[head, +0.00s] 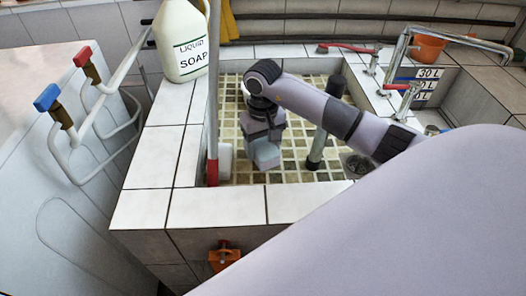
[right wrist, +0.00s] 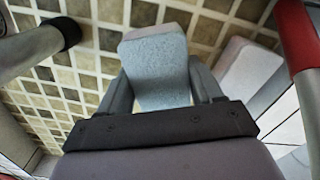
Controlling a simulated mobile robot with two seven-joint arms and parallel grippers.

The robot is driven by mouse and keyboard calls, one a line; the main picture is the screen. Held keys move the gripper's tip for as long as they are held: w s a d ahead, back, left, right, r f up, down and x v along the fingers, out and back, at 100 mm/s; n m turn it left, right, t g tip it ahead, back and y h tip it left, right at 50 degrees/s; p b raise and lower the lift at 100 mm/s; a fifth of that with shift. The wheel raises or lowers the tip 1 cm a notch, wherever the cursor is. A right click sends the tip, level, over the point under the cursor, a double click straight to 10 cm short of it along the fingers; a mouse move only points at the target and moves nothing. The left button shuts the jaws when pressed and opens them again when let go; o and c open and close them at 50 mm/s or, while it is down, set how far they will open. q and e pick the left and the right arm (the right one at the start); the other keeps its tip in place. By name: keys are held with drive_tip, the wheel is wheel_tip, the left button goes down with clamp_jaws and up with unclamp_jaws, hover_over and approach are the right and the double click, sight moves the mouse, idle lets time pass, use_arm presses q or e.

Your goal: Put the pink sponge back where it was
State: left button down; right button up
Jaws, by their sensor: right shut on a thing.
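My right gripper (head: 266,137) points down into the tiled basin and is shut on a sponge (head: 267,156). In the right wrist view the sponge (right wrist: 157,72) sits between both fingers; its broad face looks pale blue-grey and its far edge faintly pinkish. I cannot tell whether it touches the basin floor. A second pale block (head: 225,160) stands at the basin's left wall, left of the gripper; in the right wrist view this block (right wrist: 246,76) shows a pinkish-white top. My left gripper is not in view.
A red-and-white pole (head: 213,165) stands close left of the gripper. A dark-topped upright pipe (head: 322,130) stands to its right. A soap jug (head: 181,40) is on the back-left rim, and a red-handled brush (head: 345,47) on the back rim. The front rim (head: 230,206) is clear.

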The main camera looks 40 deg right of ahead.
sight(263, 155)
wheel_tip(263, 155, down, 3)
drive_tip(key=shift+r, duration=0.15)
drive_tip(key=shift+f+b, duration=0.45)
drive_tip(key=shift+b, duration=0.15)
drive_tip(key=o, duration=0.9)
drive_tip(key=shift+r, duration=0.1)
drive_tip(key=shift+o, duration=0.2)
